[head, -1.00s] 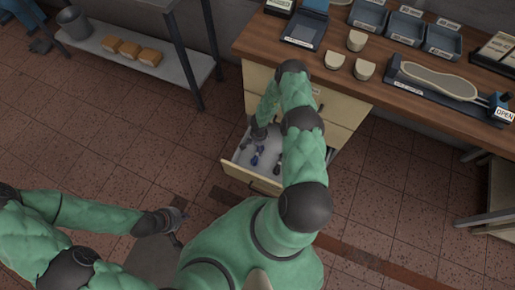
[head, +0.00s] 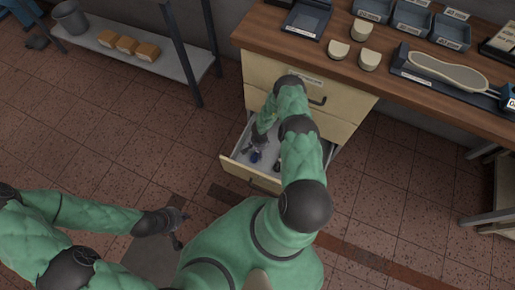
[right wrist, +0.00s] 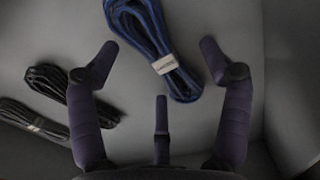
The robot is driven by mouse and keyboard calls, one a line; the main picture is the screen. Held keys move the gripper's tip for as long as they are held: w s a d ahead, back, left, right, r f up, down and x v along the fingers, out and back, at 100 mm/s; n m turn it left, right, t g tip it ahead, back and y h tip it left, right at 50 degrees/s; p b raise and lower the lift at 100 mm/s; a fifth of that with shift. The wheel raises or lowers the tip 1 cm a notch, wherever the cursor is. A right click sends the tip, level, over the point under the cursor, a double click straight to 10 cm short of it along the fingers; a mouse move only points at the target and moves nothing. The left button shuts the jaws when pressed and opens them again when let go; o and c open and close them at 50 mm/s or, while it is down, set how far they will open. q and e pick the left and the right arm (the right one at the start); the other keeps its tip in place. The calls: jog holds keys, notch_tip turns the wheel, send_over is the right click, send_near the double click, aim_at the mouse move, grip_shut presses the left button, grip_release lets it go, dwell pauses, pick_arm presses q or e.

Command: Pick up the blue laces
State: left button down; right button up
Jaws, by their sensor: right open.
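The blue laces (right wrist: 155,40) are a looped bundle with a pale band, lying on the grey drawer floor in the right wrist view. In the head view a small blue patch of them (head: 254,157) shows in the open drawer (head: 240,172), just below my right gripper (head: 259,144). In the right wrist view my right gripper (right wrist: 156,65) is open, with the banded end of the blue laces between its fingertips and not gripped. My left gripper (head: 178,220) is over the floor, away from the drawer; its finger opening is too small to tell.
Black laces (right wrist: 50,100) lie in the drawer left of the blue ones. The worktop (head: 300,48) above holds pale blocks (head: 362,30), trays (head: 411,18) and a sole-shaped piece (head: 446,72). A shelf (head: 150,62) stands at the left.

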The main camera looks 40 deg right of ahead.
jog(key=shift+c, duration=0.3)
jog(key=shift+f, duration=0.1)
jog(key=c, duration=1.1)
